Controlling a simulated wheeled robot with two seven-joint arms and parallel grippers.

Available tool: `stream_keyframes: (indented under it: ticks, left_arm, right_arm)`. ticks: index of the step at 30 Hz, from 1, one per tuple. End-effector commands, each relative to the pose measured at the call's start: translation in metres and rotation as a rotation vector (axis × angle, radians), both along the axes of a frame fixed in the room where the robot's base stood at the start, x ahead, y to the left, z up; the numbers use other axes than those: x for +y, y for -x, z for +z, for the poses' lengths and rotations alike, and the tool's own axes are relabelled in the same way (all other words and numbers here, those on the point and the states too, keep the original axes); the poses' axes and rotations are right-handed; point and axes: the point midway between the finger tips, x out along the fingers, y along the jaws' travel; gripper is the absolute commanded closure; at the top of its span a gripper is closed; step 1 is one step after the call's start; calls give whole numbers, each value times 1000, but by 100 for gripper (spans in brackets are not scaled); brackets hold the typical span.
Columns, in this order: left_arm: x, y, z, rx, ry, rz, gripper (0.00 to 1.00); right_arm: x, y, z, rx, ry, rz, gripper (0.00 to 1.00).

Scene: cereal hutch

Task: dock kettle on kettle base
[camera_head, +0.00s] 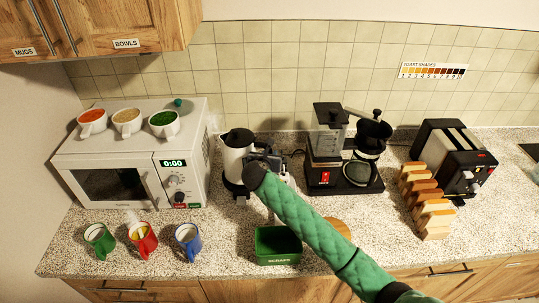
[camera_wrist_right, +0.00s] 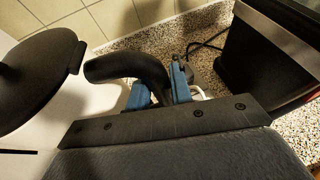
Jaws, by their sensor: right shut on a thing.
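The white kettle with a black lid (camera_head: 237,149) stands upright on the counter between the microwave and the coffee maker. In the right wrist view its black handle (camera_wrist_right: 135,70) reaches between the blue fingers of my right gripper (camera_wrist_right: 160,88), which is shut on it. The black lid (camera_wrist_right: 40,75) shows at the left there. In the head view my right gripper (camera_head: 262,163) is at the kettle's right side, and my green arm covers the counter in front. A dark rim shows under the kettle; I cannot tell whether it is seated on the base. My left gripper is not in view.
The microwave (camera_head: 100,180) with bowls on top is close at left. The coffee maker (camera_head: 325,150) is close at right, then toast slices and a toaster (camera_head: 450,155). A green scraps bin (camera_head: 278,247) and several mugs (camera_head: 143,240) stand in front.

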Motion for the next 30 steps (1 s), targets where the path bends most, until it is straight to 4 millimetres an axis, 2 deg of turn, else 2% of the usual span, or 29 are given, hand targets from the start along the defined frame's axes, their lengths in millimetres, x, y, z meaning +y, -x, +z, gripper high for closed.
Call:
stream_keyframes:
  ticks: [11, 30]
  left_arm:
    - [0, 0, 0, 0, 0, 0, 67]
    - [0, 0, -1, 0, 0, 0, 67]
  right_arm:
    - [0, -1, 2, -4, -2, 0, 100]
    - [0, -1, -6, -4, -2, 0, 100]
